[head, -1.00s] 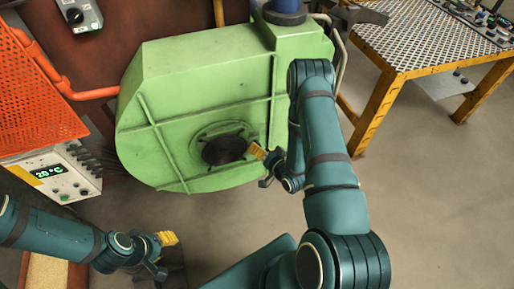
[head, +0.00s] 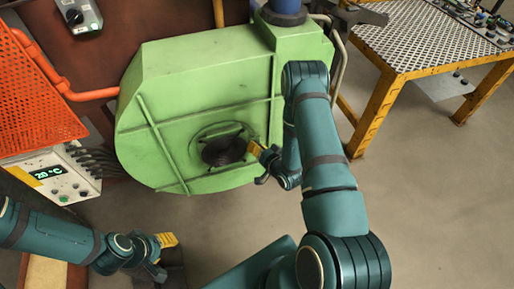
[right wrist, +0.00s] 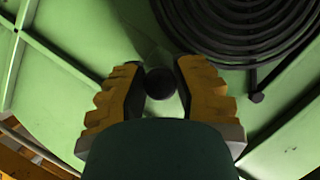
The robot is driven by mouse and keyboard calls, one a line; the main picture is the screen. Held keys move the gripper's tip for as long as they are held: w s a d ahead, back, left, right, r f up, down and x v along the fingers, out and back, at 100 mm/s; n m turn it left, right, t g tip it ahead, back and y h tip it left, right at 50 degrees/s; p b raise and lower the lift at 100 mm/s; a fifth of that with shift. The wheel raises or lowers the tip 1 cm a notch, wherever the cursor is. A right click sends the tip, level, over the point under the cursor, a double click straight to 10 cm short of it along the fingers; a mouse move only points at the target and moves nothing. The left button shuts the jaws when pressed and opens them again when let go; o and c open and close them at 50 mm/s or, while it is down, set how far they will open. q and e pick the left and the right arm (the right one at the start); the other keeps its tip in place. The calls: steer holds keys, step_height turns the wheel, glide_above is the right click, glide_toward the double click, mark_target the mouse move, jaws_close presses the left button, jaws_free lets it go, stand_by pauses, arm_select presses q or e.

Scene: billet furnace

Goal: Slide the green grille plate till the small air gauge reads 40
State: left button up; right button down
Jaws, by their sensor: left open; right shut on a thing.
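The green blower casing (head: 200,85) fills the middle of the head view, with a dark round grille (head: 222,151) low on its front face. The grille's dark rings (right wrist: 240,25) also show in the right wrist view. My right gripper (head: 258,153) is at the grille's right edge. In the right wrist view its yellow-backed fingers are closed around a dark round knob (right wrist: 160,83). How the knob joins the green plate is hidden. My left gripper (head: 165,255) is open and empty, low on the left, apart from the casing. I cannot make out a small air gauge.
A control box (head: 55,178) at the left reads 20 °C, below an orange perforated guard (head: 35,95). A switch box (head: 78,15) is at the top left. A yellow-legged table (head: 425,40) stands at the back right. The floor at the right is clear.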

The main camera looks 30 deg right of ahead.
steer(key=d, duration=0.3)
steer(key=s+d+b, duration=0.1)
steer(key=d, duration=0.2)
steer(key=s+d, duration=0.1)
steer(key=d, duration=0.1)
steer(key=shift+d+b, duration=0.3)
steer(key=shift+d, duration=0.1)
steer(key=c, duration=0.7)
jaws_free()
steer(key=v, duration=1.2)
